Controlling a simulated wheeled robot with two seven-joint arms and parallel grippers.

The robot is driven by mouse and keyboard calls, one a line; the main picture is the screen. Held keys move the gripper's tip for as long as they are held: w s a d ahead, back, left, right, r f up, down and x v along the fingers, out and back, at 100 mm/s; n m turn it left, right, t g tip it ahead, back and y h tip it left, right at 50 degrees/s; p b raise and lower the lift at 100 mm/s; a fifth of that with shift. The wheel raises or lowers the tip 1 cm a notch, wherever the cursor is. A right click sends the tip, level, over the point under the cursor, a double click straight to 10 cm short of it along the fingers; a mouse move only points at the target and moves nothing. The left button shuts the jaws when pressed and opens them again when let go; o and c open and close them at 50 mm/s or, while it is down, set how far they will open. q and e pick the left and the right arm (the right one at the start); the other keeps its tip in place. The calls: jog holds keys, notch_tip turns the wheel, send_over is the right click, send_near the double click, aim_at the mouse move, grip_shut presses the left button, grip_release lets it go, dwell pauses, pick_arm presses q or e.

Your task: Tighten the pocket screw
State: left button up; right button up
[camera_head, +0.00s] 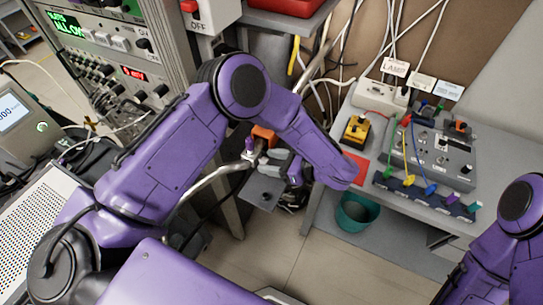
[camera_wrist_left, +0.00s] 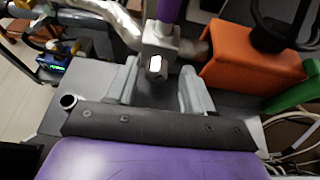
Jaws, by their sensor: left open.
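A metal clamp block (camera_wrist_left: 158,45) with a purple upright handle (camera_wrist_left: 168,10) shows in the left wrist view, joined to a silvery pipe. I take this to be the pocket screw; its thread is hidden. In the head view the purple handle (camera_head: 249,144) stands at the end of the curved pipe. My left gripper (camera_wrist_left: 158,80) is open, with its two pale fingers on either side of the block's near face. I cannot tell whether they touch it. In the head view my left gripper (camera_head: 264,163) is beside the handle, partly hidden by my arm. My right gripper is out of view.
An orange block (camera_wrist_left: 250,62) with a black knob sits close right of the fingers, with a green part (camera_wrist_left: 297,90) beside it. An instrument rack (camera_head: 110,50) stands at the left. A table (camera_head: 385,205) with a grey control box (camera_head: 440,150) stands right, a teal bin (camera_head: 357,213) below.

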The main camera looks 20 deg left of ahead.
pick_arm(q)
jog(key=shift+s+r, duration=0.1)
jog(key=shift+s, duration=0.2)
jog(key=shift+w, duration=0.1)
grip_shut()
jog(key=shift+w+f+m+g+b, duration=0.1)
jog(key=shift+f+m+g+b, duration=0.15)
jog(key=shift+m+g+b, duration=0.6)
jog(key=shift+w+m+g+y+b, duration=0.15)
jog(key=shift+m+g+y+b, duration=0.15)
jog(key=shift+m+g+b, duration=0.75)
jog(key=shift+m, duration=0.5)
